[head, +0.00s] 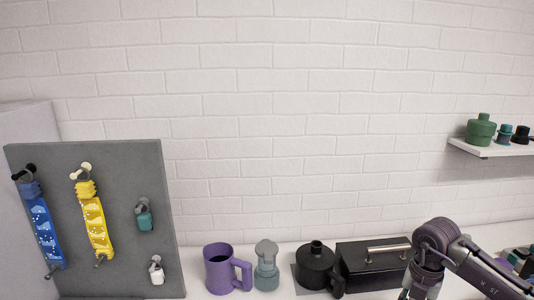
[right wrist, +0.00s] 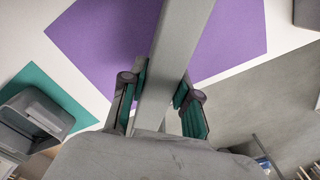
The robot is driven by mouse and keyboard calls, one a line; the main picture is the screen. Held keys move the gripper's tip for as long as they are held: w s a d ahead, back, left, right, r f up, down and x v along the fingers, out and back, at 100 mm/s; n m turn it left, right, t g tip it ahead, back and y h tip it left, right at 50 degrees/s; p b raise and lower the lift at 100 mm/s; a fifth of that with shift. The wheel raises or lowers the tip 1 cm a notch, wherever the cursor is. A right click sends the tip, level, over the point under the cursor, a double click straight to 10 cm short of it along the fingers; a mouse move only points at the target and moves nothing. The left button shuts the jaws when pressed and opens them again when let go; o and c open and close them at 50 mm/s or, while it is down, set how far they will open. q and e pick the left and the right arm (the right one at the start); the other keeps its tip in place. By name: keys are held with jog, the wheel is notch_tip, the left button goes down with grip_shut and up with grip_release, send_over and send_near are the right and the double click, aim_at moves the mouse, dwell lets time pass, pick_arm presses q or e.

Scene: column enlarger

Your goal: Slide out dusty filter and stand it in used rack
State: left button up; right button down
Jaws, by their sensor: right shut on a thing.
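In the right wrist view my right gripper (right wrist: 160,92) has its teal-padded fingers on both sides of a long, flat grey bar (right wrist: 178,35) and is shut on it. The bar runs from the top edge down between the fingers; its far end is out of frame. I cannot tell whether this bar is the dusty filter or a part of something else. In the head view only my right arm shows, at the lower right, with its gripper below the frame. My left gripper is in neither view. I cannot pick out the used rack.
In the wrist view a purple square (right wrist: 108,45) lies under the bar, with a grey open box (right wrist: 36,118) on a teal square at left. In the head view a purple mug (head: 217,272), black canister (head: 316,266) and black box (head: 370,268) stand near the wall, beside a grey pegboard (head: 120,220).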

jog(key=shift+r+p, duration=1.05)
jog(key=shift+r, duration=0.8)
